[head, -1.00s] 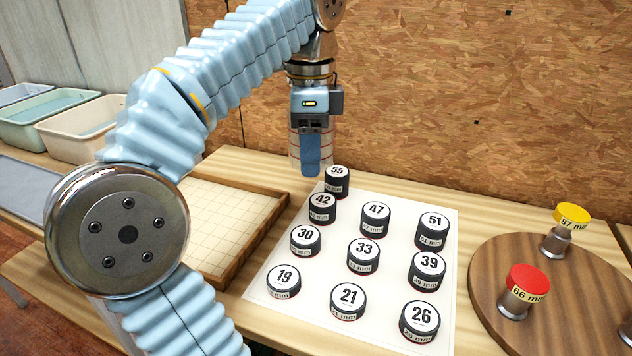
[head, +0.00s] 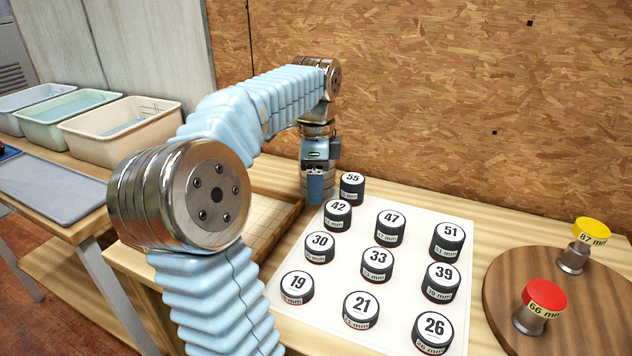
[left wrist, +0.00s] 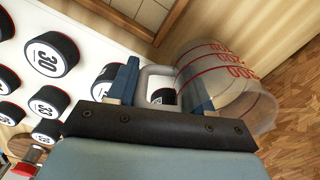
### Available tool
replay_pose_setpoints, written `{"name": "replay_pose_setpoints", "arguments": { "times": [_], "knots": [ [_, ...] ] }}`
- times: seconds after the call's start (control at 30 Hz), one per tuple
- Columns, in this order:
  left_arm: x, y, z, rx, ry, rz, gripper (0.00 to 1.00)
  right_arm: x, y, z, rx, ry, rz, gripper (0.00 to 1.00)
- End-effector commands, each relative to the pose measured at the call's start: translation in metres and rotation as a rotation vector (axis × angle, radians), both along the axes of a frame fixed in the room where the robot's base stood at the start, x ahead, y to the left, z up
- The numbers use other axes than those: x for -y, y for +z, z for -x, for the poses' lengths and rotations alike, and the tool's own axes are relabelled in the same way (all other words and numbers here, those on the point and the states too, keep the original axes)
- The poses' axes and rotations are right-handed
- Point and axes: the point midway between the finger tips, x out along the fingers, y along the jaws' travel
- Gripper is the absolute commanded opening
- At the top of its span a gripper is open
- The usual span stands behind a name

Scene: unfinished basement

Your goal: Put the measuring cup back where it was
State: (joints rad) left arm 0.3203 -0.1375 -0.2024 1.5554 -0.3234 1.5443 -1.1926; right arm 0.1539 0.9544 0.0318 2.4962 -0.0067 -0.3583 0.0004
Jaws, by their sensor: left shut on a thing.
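The measuring cup (left wrist: 228,85) is clear with red markings and shows in the left wrist view. In the head view only parts of the cup (head: 331,178) show around my left gripper (head: 315,188), by the far left corner of the white mat (head: 408,215). In the left wrist view my left gripper (left wrist: 165,88) is shut on the cup's handle. I cannot tell whether the cup's base touches the table. My right gripper is not in view.
Several black numbered cylinders stand on the mat; the "55" one (head: 351,190) is closest to the cup. A wooden grid tray (head: 292,222) lies left of the mat. A round wooden board (head: 500,290) with capped pieces is at right. Particle board (head: 430,100) stands behind.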

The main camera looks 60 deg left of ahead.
Motion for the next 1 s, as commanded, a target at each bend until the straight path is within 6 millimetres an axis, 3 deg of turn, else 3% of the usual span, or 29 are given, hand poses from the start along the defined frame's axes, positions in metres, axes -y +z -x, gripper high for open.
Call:
{"name": "replay_pose_setpoints", "arguments": {
  "times": [0.23,0.27,0.4,0.77,0.87,1.0],
  "knots": [
    [0.0,-0.004,0.0,0.0,0.0,0.0,0.0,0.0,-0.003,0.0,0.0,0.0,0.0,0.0],
    [0.0,-0.003,0.0,0.0,0.0,0.0,0.55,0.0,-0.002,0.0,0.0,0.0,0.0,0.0],
    [0.0,-0.002,0.0,0.0,0.0,0.0,0.76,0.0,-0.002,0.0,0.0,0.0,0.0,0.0],
    [0.0,0.004,0.0,0.001,-0.001,-0.001,0.76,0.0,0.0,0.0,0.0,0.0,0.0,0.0],
    [0.0,0.018,-0.001,0.003,-0.002,-0.002,0.76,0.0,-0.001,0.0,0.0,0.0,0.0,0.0],
    [0.0,0.051,-0.001,0.005,-0.001,-0.003,0.76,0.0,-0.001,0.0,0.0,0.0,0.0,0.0]
  ]
}}
